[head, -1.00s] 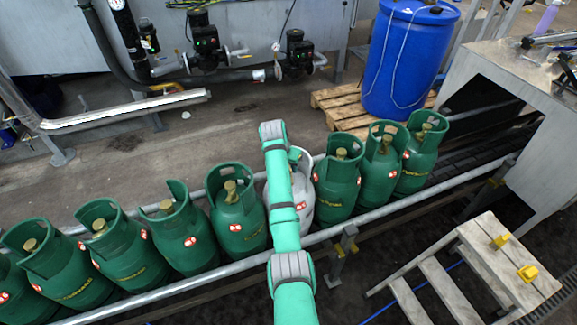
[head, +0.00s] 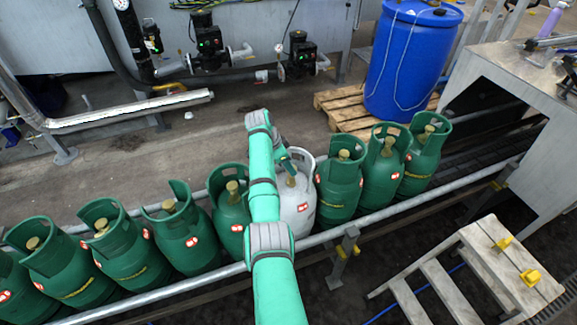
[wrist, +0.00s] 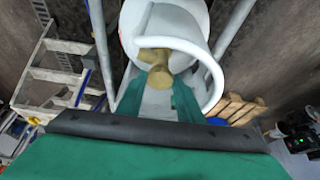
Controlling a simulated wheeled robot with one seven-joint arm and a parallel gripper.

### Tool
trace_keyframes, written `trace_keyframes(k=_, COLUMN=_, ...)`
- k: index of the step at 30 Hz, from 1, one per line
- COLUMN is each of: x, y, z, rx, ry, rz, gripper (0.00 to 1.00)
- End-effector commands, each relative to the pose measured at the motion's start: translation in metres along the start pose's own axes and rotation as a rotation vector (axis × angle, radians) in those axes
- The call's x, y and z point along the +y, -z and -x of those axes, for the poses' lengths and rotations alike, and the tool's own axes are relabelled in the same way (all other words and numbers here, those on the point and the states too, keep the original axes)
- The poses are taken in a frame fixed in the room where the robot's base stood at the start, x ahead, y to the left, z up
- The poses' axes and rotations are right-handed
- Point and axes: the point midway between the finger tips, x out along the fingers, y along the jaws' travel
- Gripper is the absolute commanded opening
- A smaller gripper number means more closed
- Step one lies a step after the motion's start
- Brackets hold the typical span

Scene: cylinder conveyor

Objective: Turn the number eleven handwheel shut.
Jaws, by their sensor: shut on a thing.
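A pale grey gas cylinder (head: 300,208) stands in the row of green cylinders, with a white ring guard around its top. Its brass valve with handwheel (wrist: 154,72) shows inside the guard in the wrist view. My gripper (wrist: 157,87) reaches in under the white guard with its green fingers on either side of the brass piece, and is shut on it. In the head view, my gripper (head: 287,163) is at the top of the grey cylinder, partly hidden by my wrist. I cannot read a number eleven on any cylinder.
Green cylinders (head: 340,190) stand close on both sides, between metal rails (head: 400,211). A blue drum (head: 412,60) stands on a wooden pallet (head: 350,113) behind. Wooden steps (head: 470,265) are at the front right. A grey conveyor housing (head: 525,110) is at the right.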

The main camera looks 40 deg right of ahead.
Motion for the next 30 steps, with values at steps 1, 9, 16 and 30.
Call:
trace_keyframes(k=1, x=-0.0009, y=0.0013, z=0.0014, rx=0.001, ry=-0.001, rz=-0.01, gripper=0.11)
trace_keyframes(k=9, x=-0.0009, y=0.0012, z=0.0009, rx=0.001, ry=-0.009, rz=-0.029, gripper=0.11)
trace_keyframes(k=16, x=-0.0009, y=0.0013, z=0.0009, rx=0.001, ry=-0.009, rz=-0.029, gripper=0.11)
trace_keyframes(k=30, x=-0.0008, y=0.0005, z=0.0033, rx=0.001, ry=-0.009, rz=-0.027, gripper=0.52)
